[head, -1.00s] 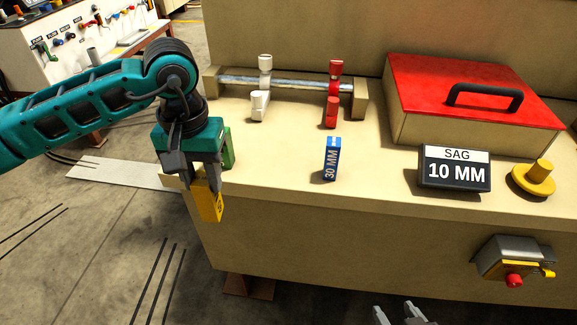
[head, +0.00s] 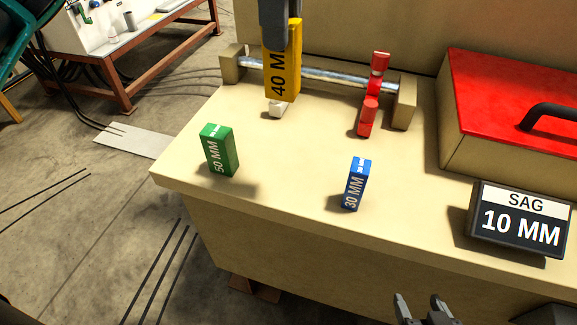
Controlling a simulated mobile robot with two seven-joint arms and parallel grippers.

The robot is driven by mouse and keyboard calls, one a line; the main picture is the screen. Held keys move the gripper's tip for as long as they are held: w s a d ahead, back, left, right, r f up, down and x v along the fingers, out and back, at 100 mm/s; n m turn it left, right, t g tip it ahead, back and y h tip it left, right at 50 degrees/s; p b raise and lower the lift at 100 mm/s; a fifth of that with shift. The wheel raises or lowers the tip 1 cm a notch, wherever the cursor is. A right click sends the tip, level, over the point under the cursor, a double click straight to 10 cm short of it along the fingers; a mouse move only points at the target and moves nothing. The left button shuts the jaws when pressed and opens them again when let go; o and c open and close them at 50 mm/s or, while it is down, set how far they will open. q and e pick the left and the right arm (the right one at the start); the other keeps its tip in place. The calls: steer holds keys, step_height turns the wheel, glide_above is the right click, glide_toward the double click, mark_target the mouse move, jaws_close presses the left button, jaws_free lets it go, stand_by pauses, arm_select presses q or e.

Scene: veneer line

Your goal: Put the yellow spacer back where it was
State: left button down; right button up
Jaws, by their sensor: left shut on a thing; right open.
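The yellow spacer (head: 283,68), marked 40 M with the rest of its label covered, is held upright high in the picture. My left gripper (head: 280,35) is shut on its top part. My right gripper (head: 425,312) is open and empty at the bottom edge.
A red-lidded box (head: 500,100) and a dark SAG 10 MM sign (head: 518,222) stand on the right. The bench top (head: 280,165) is bare between the green and blue spacers.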

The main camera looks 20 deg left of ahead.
mark_target(283, 77)
arm_select(q)
step_height(283, 77, down, 20)
steer(key=shift+r, duration=0.2)
steer(key=shift+s, duration=0.1)
steer(key=shift+f+b, duration=0.2)
steer(key=shift+b, duration=0.25)
steer(key=c, duration=0.7)
jaws_free()
steer(key=shift+c, duration=0.2)
step_height(283, 77, up, 12)
steer(key=shift+r, duration=0.2)
